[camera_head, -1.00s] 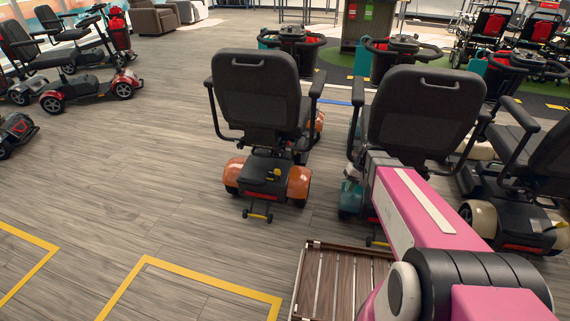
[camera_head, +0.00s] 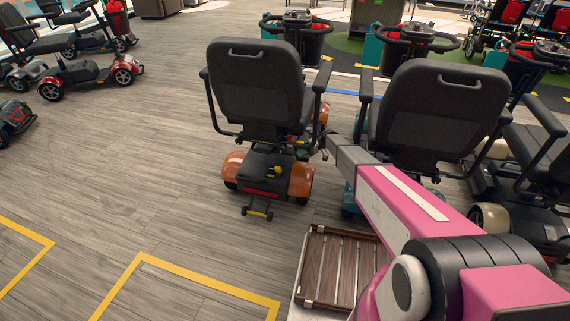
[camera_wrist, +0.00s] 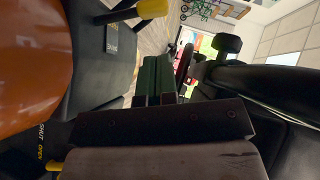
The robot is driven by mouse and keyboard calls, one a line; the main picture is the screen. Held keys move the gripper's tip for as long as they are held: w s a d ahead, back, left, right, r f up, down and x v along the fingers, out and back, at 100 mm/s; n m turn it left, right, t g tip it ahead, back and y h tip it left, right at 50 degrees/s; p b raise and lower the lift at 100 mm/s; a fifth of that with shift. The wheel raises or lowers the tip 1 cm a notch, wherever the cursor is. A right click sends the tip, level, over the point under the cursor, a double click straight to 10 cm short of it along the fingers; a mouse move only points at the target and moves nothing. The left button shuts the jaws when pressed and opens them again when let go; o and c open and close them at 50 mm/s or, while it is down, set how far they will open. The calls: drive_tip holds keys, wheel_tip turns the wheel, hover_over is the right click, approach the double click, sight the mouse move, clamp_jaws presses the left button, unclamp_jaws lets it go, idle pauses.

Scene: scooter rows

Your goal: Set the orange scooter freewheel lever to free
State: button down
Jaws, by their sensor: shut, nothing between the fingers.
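The orange scooter (camera_head: 300,180) stands at the middle of the head view, its black seat back (camera_head: 255,85) towards me. Its yellow-tipped freewheel lever (camera_head: 275,171) stands on the dark rear deck between the orange fenders. In the wrist view, a yellow-tipped lever (camera_wrist: 150,8) is at the top, beside a small label (camera_wrist: 112,38), with an orange fender (camera_wrist: 30,60) at left. My gripper (camera_head: 325,146) is right of the orange scooter's rear, by its armrest side. In the wrist view my gripper (camera_wrist: 156,65) is shut and empty, apart from the lever.
The teal scooter with its black seat (camera_head: 430,115) stands close on the right, leaving a narrow gap. A cream-fendered scooter (camera_head: 490,220) is farther right. Yellow floor lines (camera_head: 200,287) and clear wooden floor lie to the left.

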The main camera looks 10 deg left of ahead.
sight(279, 172)
drive_tip(key=x, duration=1)
idle(0.4)
drive_tip(key=s+f+n+t+h, duration=0.1)
drive_tip(key=s+f+n+t, duration=0.2)
drive_tip(key=s, duration=0.4)
drive_tip(key=shift+s+f+t+h, duration=0.15)
drive_tip(key=shift+f+t+h, duration=0.25)
drive_tip(key=shift+t, duration=0.7)
drive_tip(key=shift+a+f, duration=0.15)
drive_tip(key=shift+f, duration=0.1)
